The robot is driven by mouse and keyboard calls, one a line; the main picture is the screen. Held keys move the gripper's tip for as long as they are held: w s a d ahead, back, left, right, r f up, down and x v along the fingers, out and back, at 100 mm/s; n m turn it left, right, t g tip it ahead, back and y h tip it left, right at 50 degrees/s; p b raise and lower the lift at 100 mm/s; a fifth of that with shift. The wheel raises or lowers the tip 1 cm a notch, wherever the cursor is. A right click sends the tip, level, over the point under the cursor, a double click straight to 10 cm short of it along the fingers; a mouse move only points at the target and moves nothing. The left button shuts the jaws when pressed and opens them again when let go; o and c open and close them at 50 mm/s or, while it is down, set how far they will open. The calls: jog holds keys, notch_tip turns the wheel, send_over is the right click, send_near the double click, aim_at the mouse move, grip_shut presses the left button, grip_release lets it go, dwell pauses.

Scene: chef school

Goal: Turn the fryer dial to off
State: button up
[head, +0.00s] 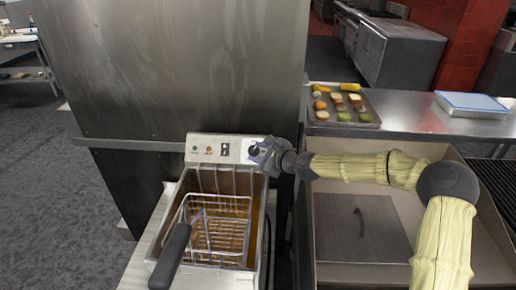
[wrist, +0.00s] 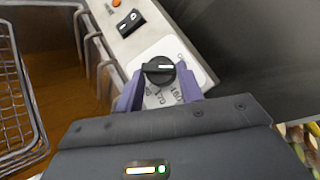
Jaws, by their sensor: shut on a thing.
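The fryer (head: 228,147) stands against a steel cabinet, with its control panel at the back. The black fryer dial (wrist: 157,69) has a white pointer line and sits on a white plate with printed numbers. In the wrist view the line points to the right of the picture. My gripper (wrist: 159,87) has its purple fingers on either side of the dial and is shut on it. In the head view my gripper (head: 266,152) is at the right end of the panel and hides most of the dial.
A wire basket (head: 217,228) with a dark handle (head: 171,256) sits in the oil, left of my gripper. The panel also has a black switch (wrist: 129,23) and small lights. A tray of food (head: 343,106) and a blue-lidded container (head: 470,104) are on the right counter.

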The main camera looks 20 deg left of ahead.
jog(key=n+g+p, duration=0.1)
jog(key=r+n+g+p, duration=0.1)
jog(key=n+p, duration=0.1)
jog(key=w+n+g+h+p, duration=0.1)
jog(key=p, duration=0.1)
jog(key=shift+a+r, duration=0.1)
jog(key=shift+r, duration=0.3)
jog(key=n+g+h+p, duration=0.1)
jog(key=n+g+p, duration=0.1)
jog(key=n+p, duration=0.1)
jog(key=shift+a, duration=0.1)
jog(key=shift+w+f+h, duration=0.1)
jog(key=shift+h, duration=0.2)
jog(key=o, duration=0.9)
jog(key=shift+f, duration=0.1)
jog(key=shift+o, duration=0.2)
jog(key=shift+d, duration=0.3)
jog(key=b+v, duration=0.3)
jog(key=v, duration=1.3)
jog(key=shift+r, duration=0.45)
